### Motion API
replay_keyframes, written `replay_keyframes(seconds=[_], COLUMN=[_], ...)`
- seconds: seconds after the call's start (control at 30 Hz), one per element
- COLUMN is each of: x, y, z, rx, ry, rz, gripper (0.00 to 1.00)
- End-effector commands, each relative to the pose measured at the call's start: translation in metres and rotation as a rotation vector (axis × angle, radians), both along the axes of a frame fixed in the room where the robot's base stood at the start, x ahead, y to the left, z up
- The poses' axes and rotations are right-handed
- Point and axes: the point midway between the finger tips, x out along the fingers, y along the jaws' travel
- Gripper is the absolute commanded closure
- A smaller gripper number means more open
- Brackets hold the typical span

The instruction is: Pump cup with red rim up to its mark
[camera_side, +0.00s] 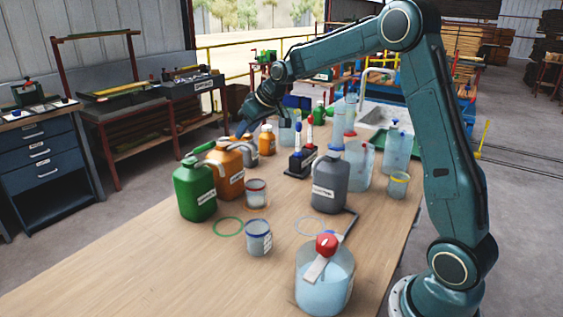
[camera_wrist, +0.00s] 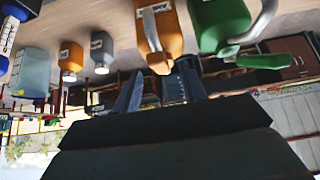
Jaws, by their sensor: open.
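The cup with the red rim (camera_side: 256,195) stands upright on the table, just right of the large orange pump bottle (camera_side: 229,175). A white label shows on the cup; its mark and fill level are too small to make out. In the wrist view the orange bottle (camera_wrist: 152,18) and its pump head lie just beyond my fingers, and the cup is not seen. My gripper (camera_side: 243,131) is near the top of this bottle. In the wrist view my gripper (camera_wrist: 160,84) has its fingers apart, with the orange pump head near the gap; contact cannot be told.
A green pump bottle (camera_side: 194,192) stands left of the orange one. A grey bottle (camera_side: 330,186), a blue-rimmed cup (camera_side: 259,238), a yellow-rimmed cup (camera_side: 398,185) and a clear jar with a red knob (camera_side: 324,282) stand around. The table's left front is clear.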

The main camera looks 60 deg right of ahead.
Motion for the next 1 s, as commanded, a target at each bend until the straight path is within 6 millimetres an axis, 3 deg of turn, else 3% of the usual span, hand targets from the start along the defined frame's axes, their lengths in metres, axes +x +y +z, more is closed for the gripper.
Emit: replay_keyframes(seconds=[0.5, 0.7, 1.0], x=[-0.048, -0.058, -0.060], y=[-0.001, 0.000, 0.000], z=[0.067, 0.080, 0.082], rx=[-0.001, 0.000, 0.001], ry=[-0.003, -0.002, 0.000], rz=[-0.002, 0.000, 0.001], gripper=[0.58, 0.58, 0.58])
